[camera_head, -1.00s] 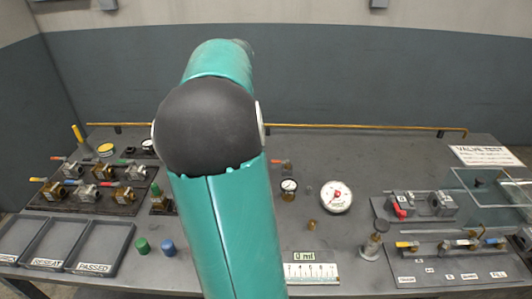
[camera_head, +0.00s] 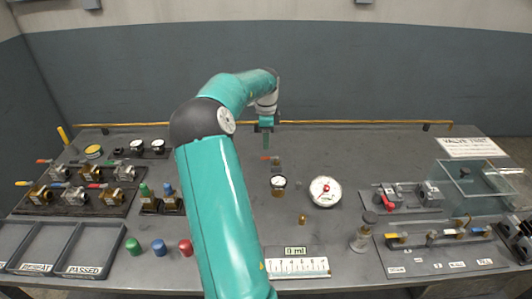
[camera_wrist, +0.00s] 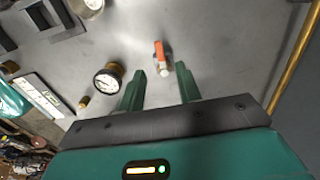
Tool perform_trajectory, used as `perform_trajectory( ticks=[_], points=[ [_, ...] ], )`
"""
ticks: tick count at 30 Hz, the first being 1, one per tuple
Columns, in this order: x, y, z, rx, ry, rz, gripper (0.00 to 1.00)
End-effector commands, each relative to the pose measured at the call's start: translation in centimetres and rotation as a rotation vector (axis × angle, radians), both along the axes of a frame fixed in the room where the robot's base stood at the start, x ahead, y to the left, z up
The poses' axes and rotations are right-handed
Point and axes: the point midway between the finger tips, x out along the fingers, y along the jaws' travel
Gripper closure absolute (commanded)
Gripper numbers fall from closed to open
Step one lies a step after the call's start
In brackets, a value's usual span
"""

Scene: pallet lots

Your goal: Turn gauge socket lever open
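A small orange-red lever (camera_head: 271,157) sits on a small metal fitting on the table, behind a brass-based gauge (camera_head: 278,184). In the wrist view the lever (camera_wrist: 159,48) points away from me, with a pale metal end toward the fingers. The gauge (camera_wrist: 106,82) stands to its left. My gripper (camera_wrist: 161,80) is open, its two green fingers apart and empty, with the lever's fitting showing just past and between the fingertips. In the head view my gripper (camera_head: 266,142) hangs behind the lever, fingers downward. Whether it touches the lever cannot be told.
A large white dial (camera_head: 325,191) and a small brass piece (camera_head: 302,219) stand right of the gauge. A yellow pipe (camera_head: 350,126) runs along the back edge. Valve racks (camera_head: 80,190) stand left; a clear box (camera_head: 480,185) stands right. Table around the lever is mostly clear.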

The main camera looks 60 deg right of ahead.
Motion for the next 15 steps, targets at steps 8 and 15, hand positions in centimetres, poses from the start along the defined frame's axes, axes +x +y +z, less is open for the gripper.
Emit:
perform_trajectory(
  ticks=[8, 15],
  points=[
    [0.0, 0.1, -5.0, 0.002, 0.001, 0.0, 0.66],
    [0.0, 0.0, -6.4, -0.001, 0.0, 0.0, 0.66]
  ],
)
